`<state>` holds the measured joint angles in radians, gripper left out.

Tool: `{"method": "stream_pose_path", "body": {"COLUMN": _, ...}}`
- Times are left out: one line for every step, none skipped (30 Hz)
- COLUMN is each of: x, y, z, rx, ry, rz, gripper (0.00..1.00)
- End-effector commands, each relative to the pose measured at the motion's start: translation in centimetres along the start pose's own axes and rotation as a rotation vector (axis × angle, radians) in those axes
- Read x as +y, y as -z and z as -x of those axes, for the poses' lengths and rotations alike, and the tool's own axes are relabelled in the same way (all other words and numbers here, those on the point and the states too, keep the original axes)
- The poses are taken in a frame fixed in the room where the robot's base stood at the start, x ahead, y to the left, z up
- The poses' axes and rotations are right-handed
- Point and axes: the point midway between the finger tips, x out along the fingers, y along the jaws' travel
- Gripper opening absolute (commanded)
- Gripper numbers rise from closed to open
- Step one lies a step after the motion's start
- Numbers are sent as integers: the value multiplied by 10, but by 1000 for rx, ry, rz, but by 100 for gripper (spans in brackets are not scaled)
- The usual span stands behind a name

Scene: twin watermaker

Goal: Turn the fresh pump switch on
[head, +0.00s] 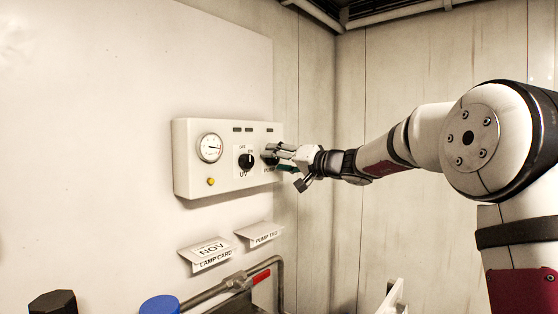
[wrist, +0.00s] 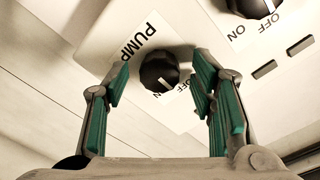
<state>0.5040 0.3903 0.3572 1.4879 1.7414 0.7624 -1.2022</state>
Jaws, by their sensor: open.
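The pump switch is a round black knob (wrist: 160,72) on a white panel, beside a "PUMP" label, in the wrist view. A pale mark shows on its lower part, near small ON and OFF lettering; I cannot tell which setting it points to. My gripper (wrist: 163,64) is open, with its green-padded fingers apart on either side of the knob. I cannot tell whether either finger touches it. In the head view, my gripper (head: 277,154) is at the right end of the white control box (head: 188,182) and mostly hides the pump knob.
The box also carries a UV knob (head: 246,161), a round gauge (head: 210,147) and a yellow button (head: 211,182). The UV knob shows close by in the wrist view (wrist: 250,5). Two cards (head: 207,254) and a pipe with a red handle (head: 261,276) are below.

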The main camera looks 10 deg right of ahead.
Motion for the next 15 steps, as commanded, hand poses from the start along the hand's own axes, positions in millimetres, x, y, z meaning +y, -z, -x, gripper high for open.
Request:
{"method": "stream_pose_path", "body": {"x": 0, "y": 0, "z": 0, "rx": 0, "ry": 0, "rz": 0, "gripper": 51}}
{"method": "stream_pose_path", "body": {"x": 0, "y": 0, "z": 0, "rx": 0, "ry": 0, "rz": 0, "gripper": 51}}
{"method": "stream_pose_path", "body": {"x": 0, "y": 0, "z": 0, "rx": 0, "ry": 0, "rz": 0, "gripper": 51}}
{"method": "stream_pose_path", "body": {"x": 0, "y": 0, "z": 0, "rx": 0, "ry": 0, "rz": 0, "gripper": 51}}
{"method": "stream_pose_path", "body": {"x": 0, "y": 0, "z": 0, "rx": 0, "ry": 0, "rz": 0, "gripper": 46}}
{"method": "stream_pose_path", "body": {"x": 0, "y": 0, "z": 0, "rx": 0, "ry": 0, "rz": 0, "gripper": 37}}
{"method": "stream_pose_path", "body": {"x": 0, "y": 0, "z": 0, "rx": 0, "ry": 0, "rz": 0, "gripper": 31}}
{"method": "stream_pose_path", "body": {"x": 0, "y": 0, "z": 0, "rx": 0, "ry": 0, "rz": 0, "gripper": 24}}
{"method": "stream_pose_path", "body": {"x": 0, "y": 0, "z": 0, "rx": 0, "ry": 0, "rz": 0, "gripper": 15}}
{"method": "stream_pose_path", "body": {"x": 0, "y": 0, "z": 0, "rx": 0, "ry": 0, "rz": 0, "gripper": 8}}
{"method": "stream_pose_path", "body": {"x": 0, "y": 0, "z": 0, "rx": 0, "ry": 0, "rz": 0, "gripper": 3}}
{"method": "stream_pose_path", "body": {"x": 0, "y": 0, "z": 0, "rx": 0, "ry": 0, "rz": 0, "gripper": 3}}
{"method": "stream_pose_path", "body": {"x": 0, "y": 0, "z": 0, "rx": 0, "ry": 0, "rz": 0, "gripper": 3}}
{"method": "stream_pose_path", "body": {"x": 0, "y": 0, "z": 0, "rx": 0, "ry": 0, "rz": -1, "gripper": 3}}
{"method": "stream_pose_path", "body": {"x": 0, "y": 0, "z": 0, "rx": 0, "ry": 0, "rz": -2, "gripper": 3}}
